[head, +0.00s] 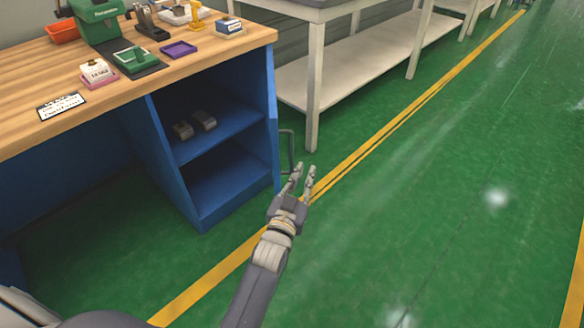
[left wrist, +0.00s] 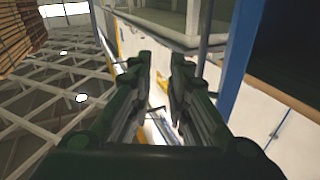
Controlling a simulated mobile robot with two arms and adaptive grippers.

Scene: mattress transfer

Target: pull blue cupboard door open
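The blue cupboard (head: 202,215) stands under the right end of the wooden workbench. Its front is open and two shelf levels show inside. The blue door (head: 272,125) shows nearly edge-on at the cupboard's right side, swung outward. A grey bar handle (head: 291,150) sticks out from its right face. My left gripper (head: 304,168) is just below and right of the handle, fingers apart and empty; whether it touches the handle is unclear. In the left wrist view the open fingers (left wrist: 162,62) show, with a blue upright edge (left wrist: 238,65) to their right. My right gripper is not in view.
Two small grey items (head: 195,126) lie on the upper shelf. The workbench top (head: 40,75) holds trays, tools and a sign. A white-legged table (head: 315,95) stands behind the door. The green floor (head: 430,200) to the right is clear.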

